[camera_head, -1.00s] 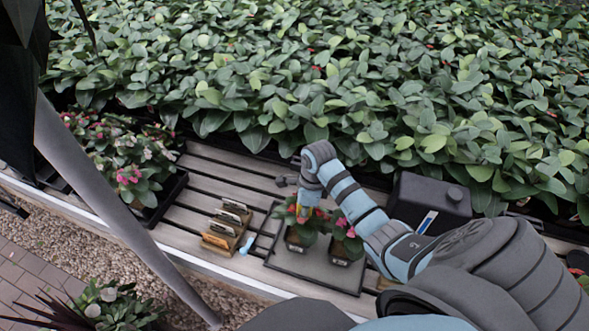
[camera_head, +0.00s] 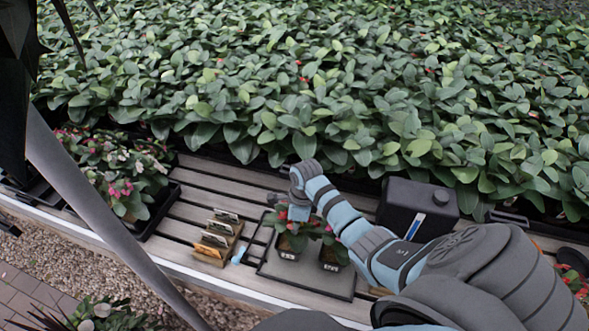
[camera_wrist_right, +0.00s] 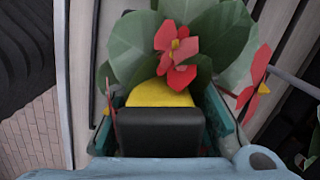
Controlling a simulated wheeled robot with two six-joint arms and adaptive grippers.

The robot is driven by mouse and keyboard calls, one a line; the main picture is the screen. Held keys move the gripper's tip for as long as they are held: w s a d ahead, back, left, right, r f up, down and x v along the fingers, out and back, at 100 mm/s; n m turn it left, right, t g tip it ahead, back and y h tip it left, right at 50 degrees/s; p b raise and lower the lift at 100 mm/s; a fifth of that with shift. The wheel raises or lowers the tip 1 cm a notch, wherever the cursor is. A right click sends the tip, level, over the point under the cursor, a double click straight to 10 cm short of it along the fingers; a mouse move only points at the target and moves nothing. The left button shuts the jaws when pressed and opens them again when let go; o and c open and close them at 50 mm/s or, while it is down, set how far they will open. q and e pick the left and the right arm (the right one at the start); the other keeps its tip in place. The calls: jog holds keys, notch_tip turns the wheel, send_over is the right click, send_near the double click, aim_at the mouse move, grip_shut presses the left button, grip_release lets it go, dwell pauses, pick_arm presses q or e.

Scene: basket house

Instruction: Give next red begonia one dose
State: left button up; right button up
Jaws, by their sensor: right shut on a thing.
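Two potted red begonias stand side by side on a grey tray (camera_head: 303,278), the left begonia (camera_head: 289,243) and the right begonia (camera_head: 334,254). My right gripper (camera_head: 298,211) points down at the top of the left begonia, close over its leaves. In the right wrist view, the gripper (camera_wrist_right: 160,125) is shut on a yellow rounded thing (camera_wrist_right: 160,93), partly hidden behind a dark block. Red flowers (camera_wrist_right: 176,50) and green leaves lie just beyond it. The lower end of the yellow thing is hidden. My left gripper is not in view.
A wooden holder with upright cards (camera_head: 217,240) stands left of the tray, with a small light-blue thing (camera_head: 239,254) beside it. Pink-flowered pots (camera_head: 120,185) sit at left; dense foliage fills the back.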

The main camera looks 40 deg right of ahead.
jog(key=shift+w+f, duration=0.25)
jog(key=shift+s+f, duration=0.2)
jog(key=shift+f, duration=0.15)
dwell(1.4)
jog(key=shift+w+r, duration=0.1)
jog(key=shift+r, duration=3.45)
jog(key=shift+d, duration=0.1)
